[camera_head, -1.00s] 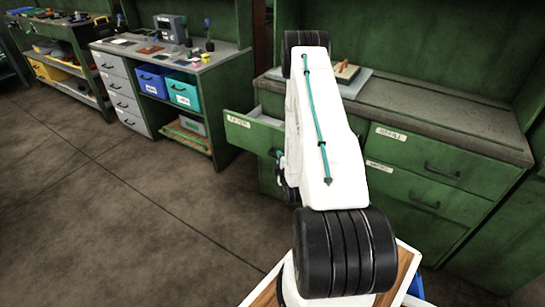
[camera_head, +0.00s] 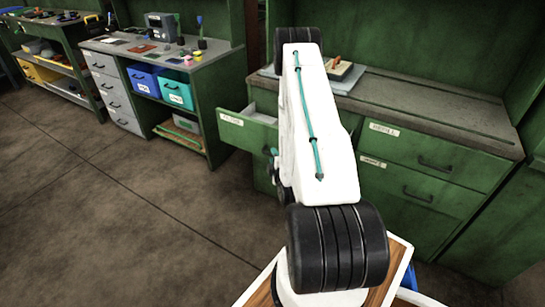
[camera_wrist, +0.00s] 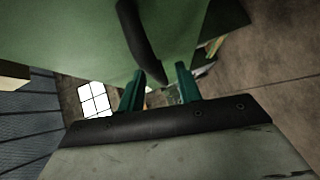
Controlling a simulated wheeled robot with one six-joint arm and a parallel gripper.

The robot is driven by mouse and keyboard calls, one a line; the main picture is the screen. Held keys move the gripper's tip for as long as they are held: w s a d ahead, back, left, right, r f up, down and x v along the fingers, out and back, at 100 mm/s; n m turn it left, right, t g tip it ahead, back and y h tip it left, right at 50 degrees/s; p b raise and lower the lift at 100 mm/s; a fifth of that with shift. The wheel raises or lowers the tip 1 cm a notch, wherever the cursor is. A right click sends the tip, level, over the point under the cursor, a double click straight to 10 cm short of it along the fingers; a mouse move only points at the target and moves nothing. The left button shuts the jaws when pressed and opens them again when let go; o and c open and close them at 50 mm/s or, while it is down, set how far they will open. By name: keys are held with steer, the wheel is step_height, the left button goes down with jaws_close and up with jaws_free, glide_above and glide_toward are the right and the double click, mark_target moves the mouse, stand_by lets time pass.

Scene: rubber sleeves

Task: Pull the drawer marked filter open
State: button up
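The green drawer (camera_head: 236,133) at the left end of the green bench stands partly open. Its front bears a small pale label (camera_head: 231,119), too blurred to read surely. My white arm covers its right part in the head view. In the wrist view its green front (camera_wrist: 60,35) fills the upper left, with a dark bar handle (camera_wrist: 138,35) slanting down toward my gripper (camera_wrist: 159,72). The two green fingers are apart, and the handle's lower end shows between them with gaps on both sides. Contact with the handle cannot be told.
Two shut drawers, an upper (camera_head: 425,155) and a lower (camera_head: 415,192), each with a label, are at the right of the bench. A worktop (camera_head: 420,108) lies above. A second bench (camera_head: 195,75) with bins stands left. Open floor (camera_head: 120,215) lies in front.

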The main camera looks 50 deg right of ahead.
steer(key=f+v, duration=0.1)
steer(key=v, duration=0.5)
steer(key=shift+r, duration=0.45)
steer(key=shift+a, duration=0.1)
steer(key=s+a+f+m+g+y, duration=0.45)
steer(key=f+m+g+y, duration=0.25)
steer(key=g, duration=0.2)
steer(key=s+a+r+g, duration=0.1)
steer(key=s+a+r, duration=0.3)
steer(key=a+r, duration=0.5)
steer(key=s+a+r+m+g+y, duration=0.1)
steer(key=s+a+r, duration=0.3)
steer(key=a+r, duration=0.6)
steer(key=s+a+r+m+g+y, duration=0.1)
steer(key=s+a+r, duration=0.3)
steer(key=r, duration=2.2)
steer(key=a, duration=0.5)
steer(key=shift+s+a+r, duration=0.2)
steer(key=shift+s+a, duration=0.1)
steer(key=shift+a, duration=0.05)
